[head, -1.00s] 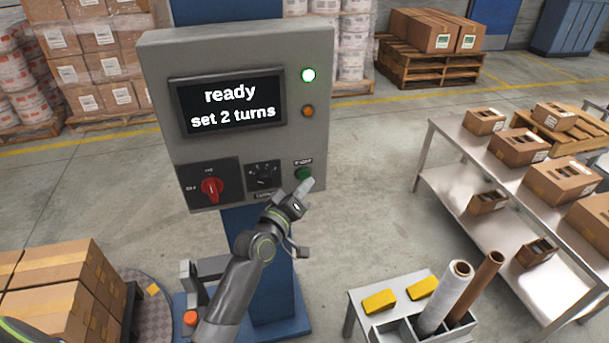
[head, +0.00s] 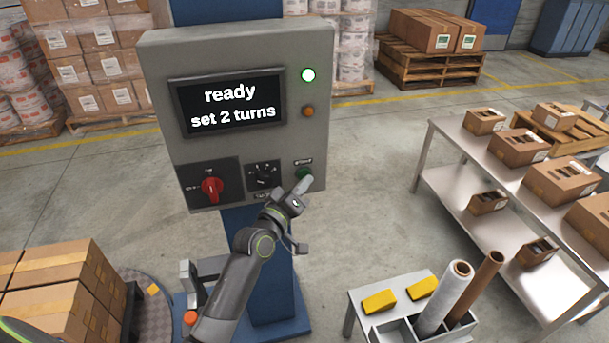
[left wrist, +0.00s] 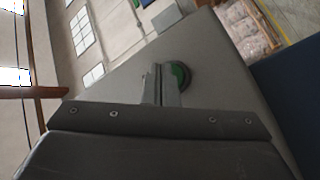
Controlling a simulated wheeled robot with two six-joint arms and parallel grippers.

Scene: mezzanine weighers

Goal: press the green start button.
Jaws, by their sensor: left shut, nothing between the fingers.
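The green start button (head: 304,174) is at the lower right of a grey control box (head: 235,55). It is partly hidden by my left gripper (head: 306,184), whose shut, empty fingers are at the button. In the left wrist view the green button (left wrist: 181,75) shows just beside and behind the fingertips (left wrist: 158,70). I cannot tell whether they touch it. The box's screen (head: 231,104) reads "ready, set 2 turns". My right gripper is not in view.
A red rotary switch (head: 212,188) and a black dial (head: 263,176) sit left of the button. A small table with yellow blocks (head: 379,301) and rolls stands at lower right. Cartons on a turntable (head: 148,318) stand at lower left.

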